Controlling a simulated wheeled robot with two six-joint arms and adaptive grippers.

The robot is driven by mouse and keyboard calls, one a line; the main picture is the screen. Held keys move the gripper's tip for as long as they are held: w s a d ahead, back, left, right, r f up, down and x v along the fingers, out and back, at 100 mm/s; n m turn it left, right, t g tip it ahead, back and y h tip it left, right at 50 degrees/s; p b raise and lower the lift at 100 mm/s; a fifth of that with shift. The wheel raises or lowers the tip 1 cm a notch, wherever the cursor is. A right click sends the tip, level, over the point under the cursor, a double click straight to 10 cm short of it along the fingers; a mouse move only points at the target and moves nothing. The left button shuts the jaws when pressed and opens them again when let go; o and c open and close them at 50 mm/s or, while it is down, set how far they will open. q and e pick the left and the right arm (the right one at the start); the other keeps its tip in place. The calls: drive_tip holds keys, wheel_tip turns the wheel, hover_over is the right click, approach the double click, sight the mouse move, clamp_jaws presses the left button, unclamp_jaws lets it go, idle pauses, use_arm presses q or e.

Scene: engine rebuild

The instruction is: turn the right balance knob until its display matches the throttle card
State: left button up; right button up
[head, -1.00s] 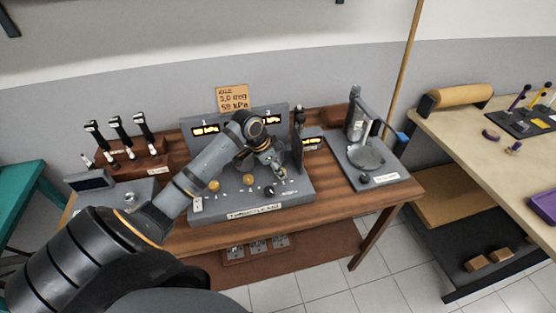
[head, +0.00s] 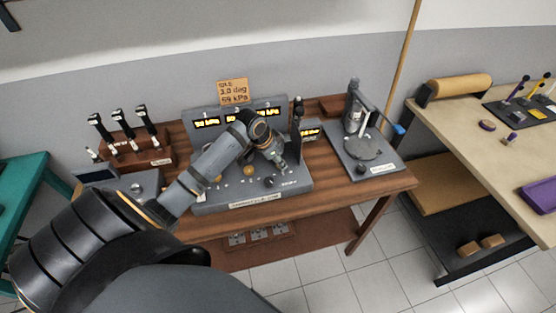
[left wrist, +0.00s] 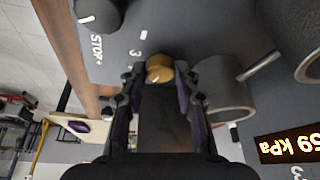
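The throttle rig (head: 240,200) is a grey sloped console with lit amber displays on its back panel. The right balance knob (left wrist: 160,68), small and brass, is beside a printed 3 in the left wrist view; in the head view my gripper hides it. My left gripper (left wrist: 160,78) has its fingers on either side of this knob, with a narrow gap showing, so it looks open around it. Display 3 (left wrist: 290,145) reads 59 kPa in the left wrist view. The throttle card (head: 233,92) appears to read 3.0 deg and 59 kPa. My right gripper is not in view.
A second brass knob (head: 249,170) and a black knob (head: 269,182) sit close to my gripper. A dark post (head: 298,115) stands at the rig's right. A grey stand (head: 365,150) is farther right; a rack of black-handled tools (head: 130,150) is at left.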

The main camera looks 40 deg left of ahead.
use_arm(q)
drive_tip(key=shift+o, duration=0.7)
drive_tip(key=shift+r, duration=0.2)
drive_tip(key=v, duration=1.1)
drive_tip(key=shift+s+r, duration=0.25)
